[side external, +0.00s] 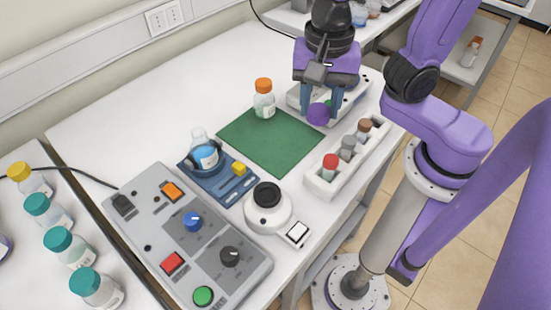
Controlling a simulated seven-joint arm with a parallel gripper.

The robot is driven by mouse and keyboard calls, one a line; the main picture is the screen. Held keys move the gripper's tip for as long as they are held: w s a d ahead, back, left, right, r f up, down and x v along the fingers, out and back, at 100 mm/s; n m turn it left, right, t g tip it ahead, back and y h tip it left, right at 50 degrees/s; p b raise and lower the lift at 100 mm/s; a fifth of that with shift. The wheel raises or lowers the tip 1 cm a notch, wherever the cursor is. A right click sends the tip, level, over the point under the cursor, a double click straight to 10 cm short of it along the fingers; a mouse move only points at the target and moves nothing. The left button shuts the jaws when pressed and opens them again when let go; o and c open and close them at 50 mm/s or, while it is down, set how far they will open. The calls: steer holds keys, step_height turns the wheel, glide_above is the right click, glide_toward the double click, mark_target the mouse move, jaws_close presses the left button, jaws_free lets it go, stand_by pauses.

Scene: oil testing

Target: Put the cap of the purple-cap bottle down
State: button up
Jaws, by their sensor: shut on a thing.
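The purple cap (318,114) is between the fingertips of my gripper (321,108), which is shut on it. No bottle body shows under the cap. I see no open bottle that clearly belongs to this cap.
A bottle with an orange cap (264,98) stands at the mat's back edge. A white rack (322,186) with several capped vials is right of the mat. A white device (352,95) is behind my gripper. A blue-liquid flask (205,153) stands left. The mat's middle is clear.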

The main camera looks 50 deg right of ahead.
steer(key=s+d+f, duration=0.3)
steer(key=s+d, duration=0.1)
glide_above(276, 160)
steer(key=f, duration=0.9)
steer(key=shift+s+d+f, duration=0.1)
steer(key=shift+s+f, duration=0.15)
steer(key=shift+w+f, duration=0.3)
steer(key=shift+f, duration=1.55)
steer(key=shift+f, duration=0.1)
steer(key=o, duration=1)
